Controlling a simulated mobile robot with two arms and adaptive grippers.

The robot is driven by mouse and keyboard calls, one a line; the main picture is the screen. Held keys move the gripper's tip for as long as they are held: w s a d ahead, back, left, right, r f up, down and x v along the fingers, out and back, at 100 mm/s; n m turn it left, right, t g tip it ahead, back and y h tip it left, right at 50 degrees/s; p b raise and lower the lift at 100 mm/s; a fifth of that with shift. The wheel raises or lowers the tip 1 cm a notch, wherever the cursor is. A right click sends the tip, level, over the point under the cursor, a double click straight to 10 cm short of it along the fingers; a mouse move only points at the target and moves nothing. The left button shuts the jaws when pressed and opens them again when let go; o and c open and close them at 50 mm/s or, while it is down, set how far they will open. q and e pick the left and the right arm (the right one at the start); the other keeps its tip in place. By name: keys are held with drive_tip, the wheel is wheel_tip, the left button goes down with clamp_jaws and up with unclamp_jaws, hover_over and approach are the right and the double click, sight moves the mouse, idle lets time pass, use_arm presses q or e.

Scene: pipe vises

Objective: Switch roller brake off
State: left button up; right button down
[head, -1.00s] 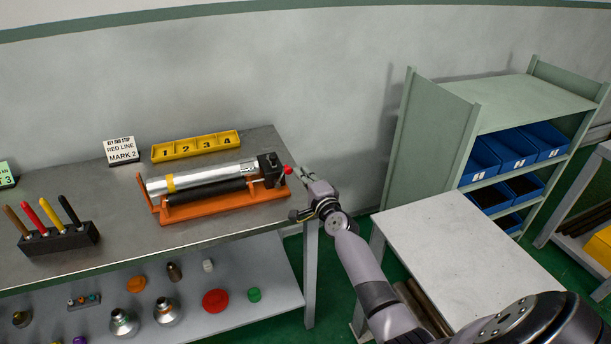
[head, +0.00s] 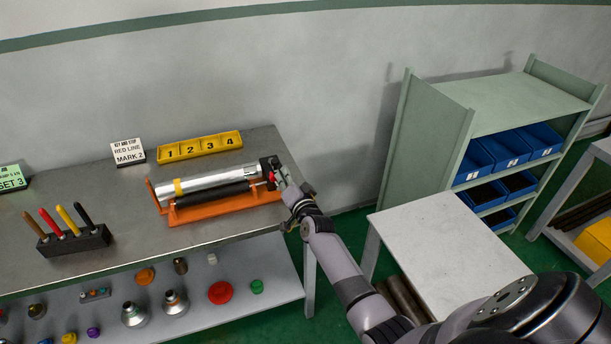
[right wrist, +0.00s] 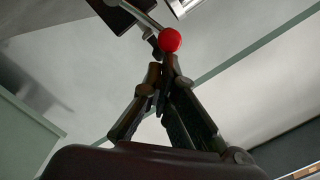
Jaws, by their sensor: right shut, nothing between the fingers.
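The roller unit has an orange base (head: 212,208) and stands on the metal bench. A silver pipe (head: 205,184) with a yellow band lies along it beside a black roller (head: 215,195). A black brake block (head: 268,166) sits at its right end. The brake lever's red knob (right wrist: 170,40) shows in the right wrist view on a thin metal rod, just beyond my fingertips. My right gripper (head: 281,178) is at the block's right side, shut and empty; in the right wrist view its fingertips (right wrist: 165,72) meet just below the knob. Whether they touch it I cannot tell. My left gripper is out of view.
A black marker holder (head: 75,242) is at the left. A white table (head: 450,245) and a green shelf (head: 430,130) stand right of the bench.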

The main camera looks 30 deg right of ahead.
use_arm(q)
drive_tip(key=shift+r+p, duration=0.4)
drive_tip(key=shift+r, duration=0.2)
use_arm(e)
drive_tip(key=shift+w+a+n, duration=0.15)
drive_tip(key=shift+a+n, duration=0.45)
drive_tip(key=shift+n, duration=0.2)
